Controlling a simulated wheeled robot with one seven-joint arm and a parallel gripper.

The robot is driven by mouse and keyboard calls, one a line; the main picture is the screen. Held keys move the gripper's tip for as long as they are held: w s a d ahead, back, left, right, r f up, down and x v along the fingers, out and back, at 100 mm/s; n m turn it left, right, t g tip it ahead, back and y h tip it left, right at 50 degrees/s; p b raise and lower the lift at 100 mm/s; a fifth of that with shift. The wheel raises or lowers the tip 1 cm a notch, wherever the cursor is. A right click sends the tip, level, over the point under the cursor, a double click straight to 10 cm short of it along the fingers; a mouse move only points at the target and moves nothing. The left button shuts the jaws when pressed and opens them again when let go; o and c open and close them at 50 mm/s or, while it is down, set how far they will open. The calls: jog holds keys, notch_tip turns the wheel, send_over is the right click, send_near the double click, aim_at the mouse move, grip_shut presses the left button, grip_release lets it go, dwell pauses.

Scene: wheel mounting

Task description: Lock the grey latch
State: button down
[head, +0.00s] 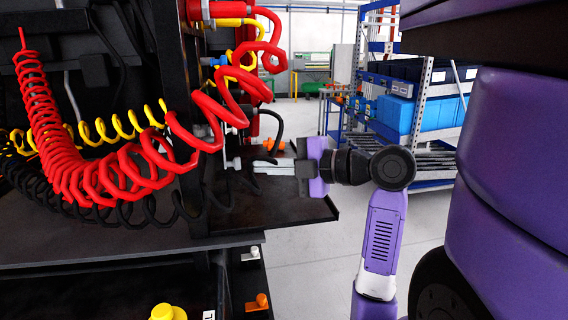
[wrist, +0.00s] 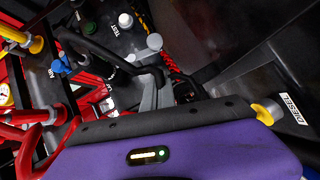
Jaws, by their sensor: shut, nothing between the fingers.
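My gripper (head: 256,167) reaches left from my purple wrist in the head view, over the dark tray and up to the hose panel. Its thin grey fingers are shut and hold nothing. In the wrist view the fingers (wrist: 157,96) show beyond the purple housing, close to a bent black hose or handle (wrist: 110,58). A small upright grey piece (head: 234,163) stands by the fingertips in the head view; I cannot tell whether it is the grey latch or whether they touch. The latch's position cannot be made out.
Red coiled hose (head: 125,172) and yellow coiled hose (head: 100,130) hang left of my gripper. A dark tray (head: 290,212) lies below it. A yellow cap (wrist: 265,113) sits at right in the wrist view. Blue shelving (head: 420,100) stands behind; the floor between is clear.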

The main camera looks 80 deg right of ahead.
aim_at(236, 166)
jog(key=shift+w+d+f+p, duration=0.2)
jog(key=shift+w+d+f, duration=0.1)
jog(key=shift+w+d, duration=0.45)
jog(key=shift+w+d+f+p, duration=0.2)
jog(key=shift+w+d+f, duration=0.15)
jog(key=shift+w+d, duration=0.45)
jog(key=shift+w+d+f+p, duration=0.25)
jog(key=shift+w+d, duration=0.2)
jog(key=shift+w, duration=0.55)
jog(key=shift+d+f+b, duration=0.1)
jog(key=shift+f+b, duration=0.3)
jog(key=shift+b, duration=0.55)
jog(key=d+n+t+b, duration=0.1)
jog(key=b, duration=0.4)
jog(key=shift+w+f+h+b, duration=0.3)
jog(key=shift+w+f, duration=0.05)
jog(key=shift+n+b, duration=0.3)
jog(key=shift+w+d+r, duration=0.1)
jog(key=shift+r, duration=0.1)
